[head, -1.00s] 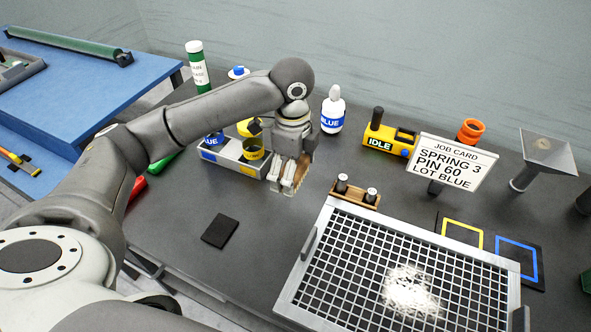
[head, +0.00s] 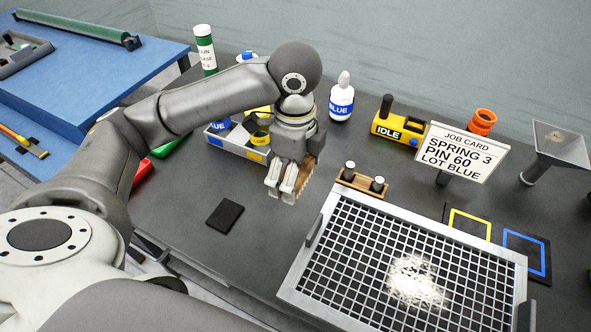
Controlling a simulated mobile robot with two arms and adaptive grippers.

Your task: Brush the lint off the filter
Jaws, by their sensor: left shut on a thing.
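The filter is a grey-framed panel with a white grid (head: 345,272), lying on the dark bench at the lower right. A white clump of lint (head: 417,281) lies on its grid, right of the middle. My left gripper (head: 283,190) is shut on a small wooden brush-like block (head: 306,176), which shows at the right of the fingers. It is held left of the filter's far left corner, apart from the filter. The fingers hide much of the block. My right gripper is not in view.
A small wooden holder with two dark-topped pegs (head: 361,183) stands behind the filter. A grey bin (head: 222,148) is behind my gripper. A job card (head: 462,152) stands behind the filter. A black pad (head: 225,215) lies on the clear bench at the front left.

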